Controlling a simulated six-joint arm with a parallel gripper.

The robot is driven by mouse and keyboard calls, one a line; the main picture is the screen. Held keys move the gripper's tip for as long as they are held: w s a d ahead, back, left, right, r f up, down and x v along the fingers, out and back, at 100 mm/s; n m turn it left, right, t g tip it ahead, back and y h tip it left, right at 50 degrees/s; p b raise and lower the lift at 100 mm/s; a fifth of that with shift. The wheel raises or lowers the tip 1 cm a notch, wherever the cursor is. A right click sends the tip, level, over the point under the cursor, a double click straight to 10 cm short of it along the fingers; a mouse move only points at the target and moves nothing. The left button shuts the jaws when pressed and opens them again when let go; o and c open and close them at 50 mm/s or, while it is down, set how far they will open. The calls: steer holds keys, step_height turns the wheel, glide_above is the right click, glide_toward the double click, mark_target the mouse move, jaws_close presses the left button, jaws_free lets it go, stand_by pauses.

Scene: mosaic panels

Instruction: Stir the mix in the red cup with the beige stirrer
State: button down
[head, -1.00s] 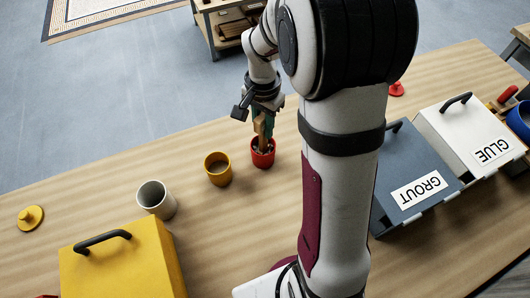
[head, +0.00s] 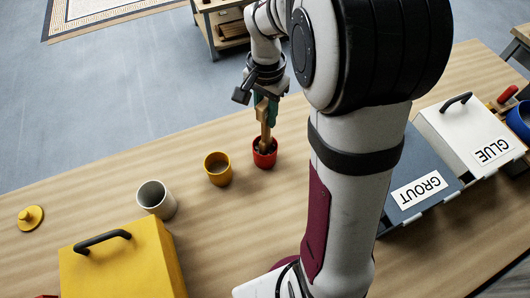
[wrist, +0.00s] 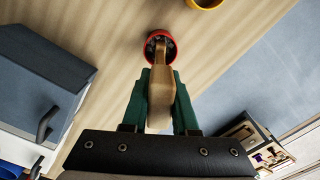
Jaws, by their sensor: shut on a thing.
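My gripper (head: 265,112) has green fingers and is shut on the beige stirrer (head: 265,133), above the red cup (head: 265,160). The stirrer points down, slightly tilted, with its lower end at the cup's mouth. It appears to reach inside, but I cannot tell how deep. In the wrist view the stirrer (wrist: 161,85) runs between the fingers (wrist: 160,92) toward the red cup (wrist: 148,43), whose dark contents with grey bits show around it. The cup stands upright on the table.
A yellow cup (head: 218,178) stands just left of the red cup, and a white cup (head: 166,205) farther left. GROUT (head: 410,165) and GLUE (head: 465,125) boxes stand at right.

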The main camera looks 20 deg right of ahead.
mark_target(266, 102)
steer(key=shift+r, duration=3.75)
